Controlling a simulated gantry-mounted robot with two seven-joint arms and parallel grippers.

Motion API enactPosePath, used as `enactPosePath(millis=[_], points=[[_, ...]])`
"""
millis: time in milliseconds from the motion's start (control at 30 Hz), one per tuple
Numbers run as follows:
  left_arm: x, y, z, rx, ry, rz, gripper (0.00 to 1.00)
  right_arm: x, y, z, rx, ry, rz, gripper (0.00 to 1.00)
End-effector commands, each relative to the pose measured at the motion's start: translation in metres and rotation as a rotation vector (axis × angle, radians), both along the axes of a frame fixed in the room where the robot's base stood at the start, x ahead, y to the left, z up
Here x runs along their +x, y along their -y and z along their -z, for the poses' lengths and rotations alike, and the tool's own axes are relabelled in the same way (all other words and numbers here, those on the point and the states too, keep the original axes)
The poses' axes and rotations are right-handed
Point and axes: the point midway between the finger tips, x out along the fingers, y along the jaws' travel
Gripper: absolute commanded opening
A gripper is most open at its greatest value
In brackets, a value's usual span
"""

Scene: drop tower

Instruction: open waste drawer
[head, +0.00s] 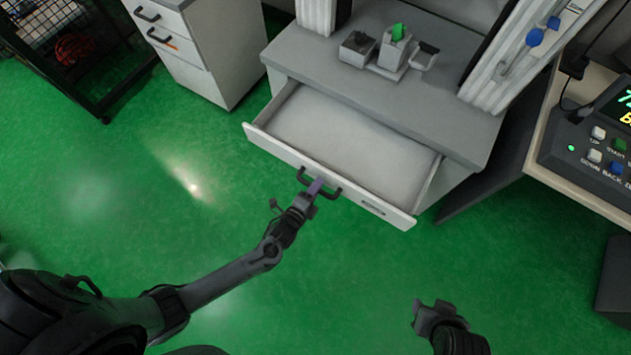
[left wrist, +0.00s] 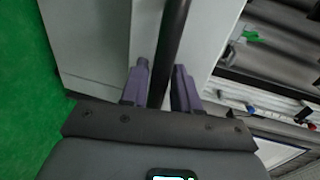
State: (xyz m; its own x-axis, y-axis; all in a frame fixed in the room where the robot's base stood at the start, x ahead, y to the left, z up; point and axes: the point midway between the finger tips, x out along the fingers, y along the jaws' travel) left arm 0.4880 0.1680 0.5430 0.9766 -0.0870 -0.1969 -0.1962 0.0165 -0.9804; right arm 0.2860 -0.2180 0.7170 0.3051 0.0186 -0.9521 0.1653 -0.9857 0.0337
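The waste drawer (head: 292,153) is pulled out from the grey cabinet, and its pale, empty-looking inside shows in the head view. Its dark bar handle (head: 329,193) is on the drawer's front. My left gripper (head: 315,187) is at the middle of this handle. In the left wrist view, the dark handle bar (left wrist: 173,40) runs between the two purple fingers of the left gripper (left wrist: 160,88), which are close on both sides of it. My right gripper (head: 435,312) is low in the head view, away from the drawer; its fingers are unclear.
The cabinet top (head: 325,68) holds a small grey fixture with a green piece (head: 398,32). A white drawer unit (head: 205,45) stands to the left, with a black wire rack beyond. A control panel (head: 600,150) sits at the right. Green floor is clear before the drawer.

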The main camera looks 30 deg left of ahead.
Motion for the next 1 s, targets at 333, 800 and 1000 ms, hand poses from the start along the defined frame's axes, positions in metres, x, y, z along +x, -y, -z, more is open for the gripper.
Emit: enactPosePath(millis=[333, 800, 1000], points=[[-0.001, 0.000, 0.000, 0.000, -0.002, 0.000, 0.40, 0.000, 0.000, 0.000, 0.000, 0.000, 0.000, 0.43], [-0.060, -0.005, -0.014, 0.000, -0.005, 0.000, 0.40, 0.000, 0.000, -0.025, 0.000, 0.000, 0.000, 0.43], [-0.088, -0.008, -0.019, 0.000, -0.003, 0.000, 0.40, 0.000, 0.000, -0.033, 0.000, 0.001, 0.000, 0.43]])
